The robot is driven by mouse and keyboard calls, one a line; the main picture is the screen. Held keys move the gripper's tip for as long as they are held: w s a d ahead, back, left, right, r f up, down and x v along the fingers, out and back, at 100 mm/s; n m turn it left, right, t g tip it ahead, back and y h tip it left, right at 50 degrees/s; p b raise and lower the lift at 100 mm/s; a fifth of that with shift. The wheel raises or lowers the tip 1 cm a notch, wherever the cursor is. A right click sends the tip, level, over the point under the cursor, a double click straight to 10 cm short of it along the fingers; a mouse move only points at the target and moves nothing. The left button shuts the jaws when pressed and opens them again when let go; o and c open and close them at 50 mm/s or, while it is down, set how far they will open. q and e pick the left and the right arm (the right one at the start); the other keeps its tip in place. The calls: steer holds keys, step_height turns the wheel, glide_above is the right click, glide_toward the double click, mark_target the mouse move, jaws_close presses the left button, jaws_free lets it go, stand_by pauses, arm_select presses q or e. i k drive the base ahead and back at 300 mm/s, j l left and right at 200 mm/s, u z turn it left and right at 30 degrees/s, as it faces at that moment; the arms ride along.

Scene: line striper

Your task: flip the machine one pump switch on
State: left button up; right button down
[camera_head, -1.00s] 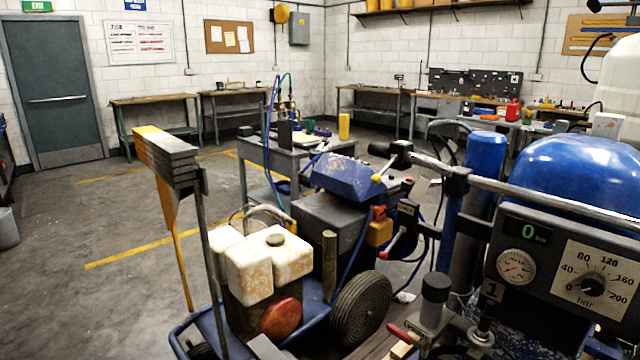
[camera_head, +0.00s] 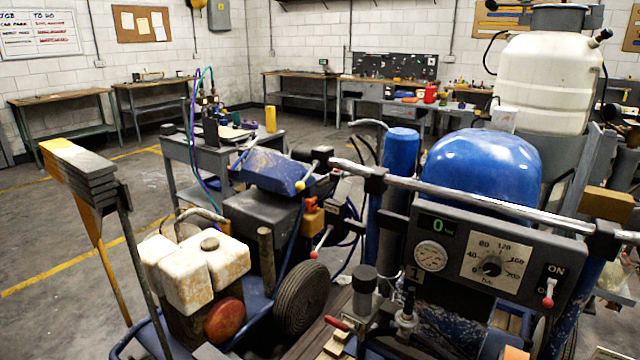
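The machine one control panel (camera_head: 497,262) is at the right of the head view. It is a dark grey box marked 1, with a green display reading 0, a round gauge (camera_head: 431,256) and a pressure dial (camera_head: 491,268). The pump switch (camera_head: 548,290) is at the panel's right end, a small lever with a red tip. Its tip points down, towards the lower label, which is partly covered; ON is printed above it. Neither of my grippers is in view.
A chrome handlebar (camera_head: 465,202) runs across above the panel. A blue domed tank (camera_head: 481,165) and a white tank (camera_head: 548,80) stand behind it. A second machine with a white can (camera_head: 215,262) and a wheel (camera_head: 302,298) is at left. Open floor lies further left.

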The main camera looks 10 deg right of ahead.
mark_target(547, 302)
steer(key=z, duration=1.25)
